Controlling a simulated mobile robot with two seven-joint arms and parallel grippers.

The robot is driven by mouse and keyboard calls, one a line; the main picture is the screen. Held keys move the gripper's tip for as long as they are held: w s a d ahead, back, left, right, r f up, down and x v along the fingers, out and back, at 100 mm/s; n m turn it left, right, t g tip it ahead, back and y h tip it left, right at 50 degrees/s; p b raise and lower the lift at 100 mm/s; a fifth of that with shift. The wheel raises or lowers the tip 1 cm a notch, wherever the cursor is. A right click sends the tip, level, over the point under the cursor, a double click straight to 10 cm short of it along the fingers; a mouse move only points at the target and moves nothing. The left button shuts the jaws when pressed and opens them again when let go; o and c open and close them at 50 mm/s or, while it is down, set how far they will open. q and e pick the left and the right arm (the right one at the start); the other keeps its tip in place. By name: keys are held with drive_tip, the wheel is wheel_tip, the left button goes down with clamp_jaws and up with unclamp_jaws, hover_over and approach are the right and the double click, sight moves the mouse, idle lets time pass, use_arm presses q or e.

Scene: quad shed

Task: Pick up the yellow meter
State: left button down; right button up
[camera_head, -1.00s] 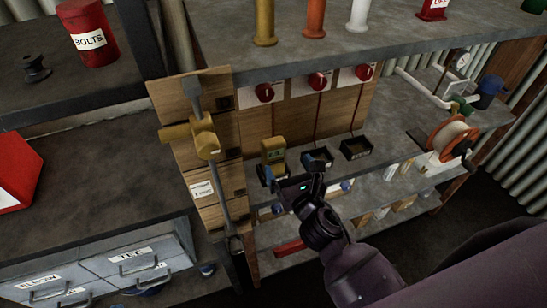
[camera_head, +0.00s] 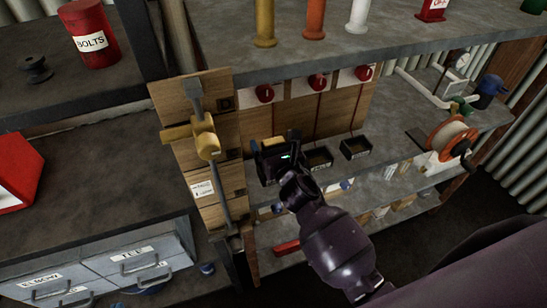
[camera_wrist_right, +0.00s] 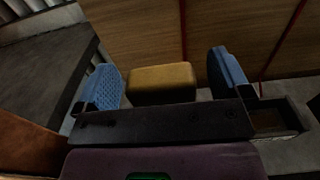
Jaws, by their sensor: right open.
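The yellow meter (camera_wrist_right: 162,78) stands between the two blue-padded fingers of my right gripper (camera_wrist_right: 170,85) in the right wrist view. A gap shows on each side of it, wider on the right. My right gripper (camera_head: 276,146) is open and has reached the meter's place on the middle shelf in the head view. There the gripper hides most or all of the meter. The lower part of the meter is hidden in the wrist view behind the gripper's own body. My left gripper is not in view.
Two black trays (camera_head: 318,158) (camera_head: 355,148) sit to the right on the middle shelf. A wooden back panel with red round knobs (camera_head: 317,82) is behind. A wooden post with a yellow valve (camera_head: 206,139) stands left. An orange reel (camera_head: 452,138) is at right.

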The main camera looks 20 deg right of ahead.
drive_tip(key=c, duration=1.5)
